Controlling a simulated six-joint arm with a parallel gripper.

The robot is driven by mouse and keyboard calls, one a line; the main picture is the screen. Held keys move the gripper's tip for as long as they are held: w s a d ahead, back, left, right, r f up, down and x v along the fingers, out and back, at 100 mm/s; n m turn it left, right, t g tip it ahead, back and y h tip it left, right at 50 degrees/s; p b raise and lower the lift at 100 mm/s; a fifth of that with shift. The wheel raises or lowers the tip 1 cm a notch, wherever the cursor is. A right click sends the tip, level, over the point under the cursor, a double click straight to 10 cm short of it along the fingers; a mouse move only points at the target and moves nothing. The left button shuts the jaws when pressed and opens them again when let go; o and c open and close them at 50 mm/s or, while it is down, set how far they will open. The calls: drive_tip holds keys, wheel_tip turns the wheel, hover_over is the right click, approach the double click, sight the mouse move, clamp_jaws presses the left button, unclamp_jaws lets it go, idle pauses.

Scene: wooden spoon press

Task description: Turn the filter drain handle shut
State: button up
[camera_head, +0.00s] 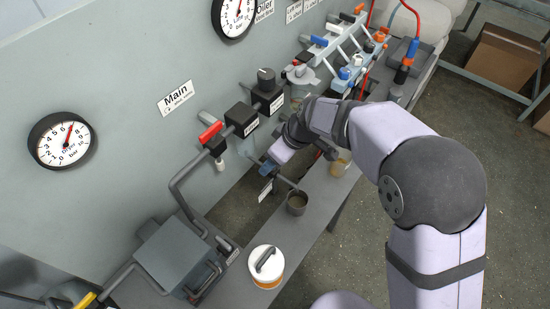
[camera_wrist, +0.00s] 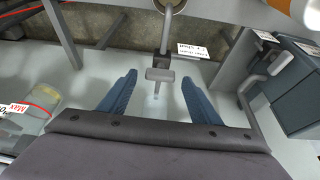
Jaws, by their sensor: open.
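The filter drain handle (camera_wrist: 160,74) is a small grey bar in the wrist view, on a thin drain pipe (camera_wrist: 166,35). My gripper (camera_wrist: 160,80) is open, with one blue finger on each side of the handle and visible gaps between. I cannot tell how deep the fingers reach around it. In the head view my gripper (camera_head: 267,169) is at the wall above the bench, beside a white tag (camera_head: 265,191); it hides the handle there. The same tag (camera_wrist: 189,50) is right of the pipe in the wrist view.
A grey cup (camera_head: 297,202) stands under the drain outlet. A white-lidded tub (camera_head: 267,266) stands on the narrow bench (camera_head: 325,205). A grey filter box (camera_head: 173,253), pipes and a red-handled valve (camera_head: 211,134) are to the left.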

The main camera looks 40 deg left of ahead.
drive_tip(key=b+v, duration=0.1)
drive_tip(key=v, duration=0.5)
drive_tip(key=shift+d+r, duration=0.2)
drive_tip(key=shift+r, duration=0.1)
drive_tip(key=s+d+f+m+h, duration=0.2)
drive_tip(key=s+d+f+m, duration=0.15)
drive_tip(key=d, duration=0.35)
drive_tip(key=s+d+f+m+h, duration=0.2)
drive_tip(key=d+f+m, duration=0.3)
drive_tip(key=d, duration=0.3)
drive_tip(key=d+r+m, duration=0.1)
drive_tip(key=d+m, duration=0.3)
drive_tip(key=d, duration=0.9)
drive_tip(key=d+r+m+p, duration=0.1)
drive_tip(key=d+m, duration=0.4)
drive_tip(key=d, duration=0.9)
drive_tip(key=shift+s+d+r, duration=0.25)
drive_tip(key=shift+r, duration=0.55)
